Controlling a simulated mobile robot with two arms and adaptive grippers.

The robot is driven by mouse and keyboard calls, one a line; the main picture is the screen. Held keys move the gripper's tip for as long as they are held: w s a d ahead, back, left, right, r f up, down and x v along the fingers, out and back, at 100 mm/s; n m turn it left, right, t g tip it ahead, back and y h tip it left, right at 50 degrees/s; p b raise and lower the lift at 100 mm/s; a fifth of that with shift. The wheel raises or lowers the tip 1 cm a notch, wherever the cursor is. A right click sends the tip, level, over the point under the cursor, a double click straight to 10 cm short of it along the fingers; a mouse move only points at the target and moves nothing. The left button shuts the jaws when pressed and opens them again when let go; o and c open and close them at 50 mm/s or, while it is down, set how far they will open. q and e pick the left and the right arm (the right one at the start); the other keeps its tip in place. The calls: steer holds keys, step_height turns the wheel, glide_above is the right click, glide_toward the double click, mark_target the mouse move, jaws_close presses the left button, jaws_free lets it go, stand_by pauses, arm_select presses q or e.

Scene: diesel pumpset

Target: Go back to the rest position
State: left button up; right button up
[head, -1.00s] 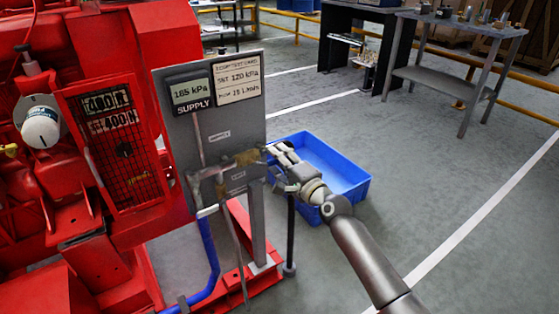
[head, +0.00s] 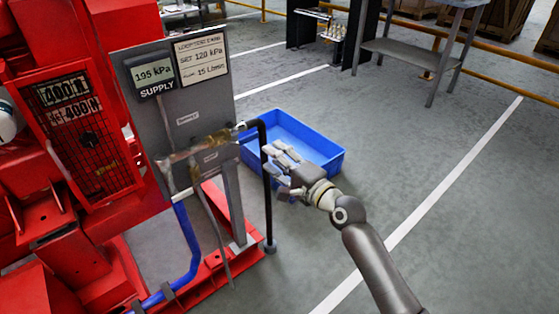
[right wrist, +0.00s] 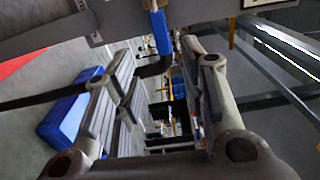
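My right gripper (head: 272,163) is open and empty in the head view, just right of a black pipe and apart from the test panel (head: 215,104). Its two fingers stand wide apart in the right wrist view (right wrist: 158,95), with no object clamped between them. A brass fitting (head: 205,146) runs across the panel to the bent black pipe (head: 267,190), which drops to the floor. The pipe's bend (right wrist: 153,66) and a blue piece (right wrist: 161,32) show beyond the fingers in the wrist view. My left gripper is not in view.
A blue bin (head: 318,150) stands on the floor behind my right gripper. The red pumpset (head: 110,225) with a blue hose (head: 188,240) fills the left. A grey workbench (head: 420,55) stands at the back. The floor at right is clear.

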steer(key=shift+s+d, duration=0.25)
steer(key=shift+s, duration=0.2)
steer(key=shift+f, duration=0.1)
